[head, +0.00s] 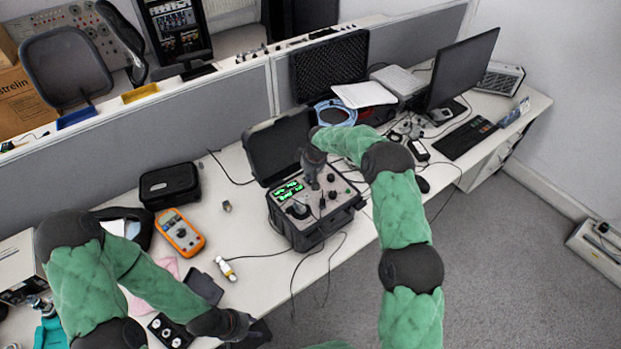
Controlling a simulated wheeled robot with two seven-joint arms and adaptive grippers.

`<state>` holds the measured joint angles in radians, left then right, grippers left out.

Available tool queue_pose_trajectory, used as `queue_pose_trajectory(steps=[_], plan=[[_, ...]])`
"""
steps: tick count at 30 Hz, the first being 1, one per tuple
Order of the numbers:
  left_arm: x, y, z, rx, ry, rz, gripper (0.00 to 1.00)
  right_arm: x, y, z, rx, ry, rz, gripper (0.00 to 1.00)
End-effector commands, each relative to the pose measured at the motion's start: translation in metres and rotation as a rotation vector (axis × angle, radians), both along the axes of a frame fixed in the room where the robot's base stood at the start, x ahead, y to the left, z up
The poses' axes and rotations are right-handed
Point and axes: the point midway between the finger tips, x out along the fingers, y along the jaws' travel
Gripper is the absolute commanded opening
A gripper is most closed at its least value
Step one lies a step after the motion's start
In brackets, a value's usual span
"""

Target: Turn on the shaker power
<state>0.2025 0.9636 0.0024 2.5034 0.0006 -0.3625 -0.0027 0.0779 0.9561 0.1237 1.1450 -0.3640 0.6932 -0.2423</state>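The shaker (292,222) is a black case on the white bench with its lid (275,150) open at the back. Its panel carries knobs, and green lit readouts show on the panel's left part. My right gripper (313,183) is over the back middle of the panel, pointing down; whether it touches the panel cannot be told. It hides part of the panel, and its fingers are too small to read. No power switch can be picked out. My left gripper (246,326) is low, near the bench's front edge, away from the shaker; its fingers are dark and unclear.
An orange multimeter (180,233), a black pouch (170,186) and a small white cylinder on a cable (226,268) lie left of the shaker. A monitor (462,68) and keyboard (465,138) stand at right. A grey partition (190,125) runs behind the bench.

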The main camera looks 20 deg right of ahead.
Motion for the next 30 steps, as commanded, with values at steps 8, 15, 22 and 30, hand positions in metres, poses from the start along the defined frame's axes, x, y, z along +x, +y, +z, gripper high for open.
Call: queue_pose_trajectory(steps=[8,15,22,30], plan=[[0.0,0.0,-0.003,0.0,0.0,0.0,0.4,0.006,0.002,0.002,0.0,0.0,0.0,0.0],[0.0,0.0,-0.002,0.0,0.0,0.0,0.4,0.006,0.002,0.003,0.0,0.0,0.001,0.0],[0.0,0.0,0.009,0.0,0.0,0.0,0.4,0.003,0.002,0.031,0.0,-0.002,0.0,0.0],[0.0,0.0,0.013,0.0,0.0,0.0,0.4,-0.014,-0.003,0.073,0.0,-0.002,0.0,0.0]])
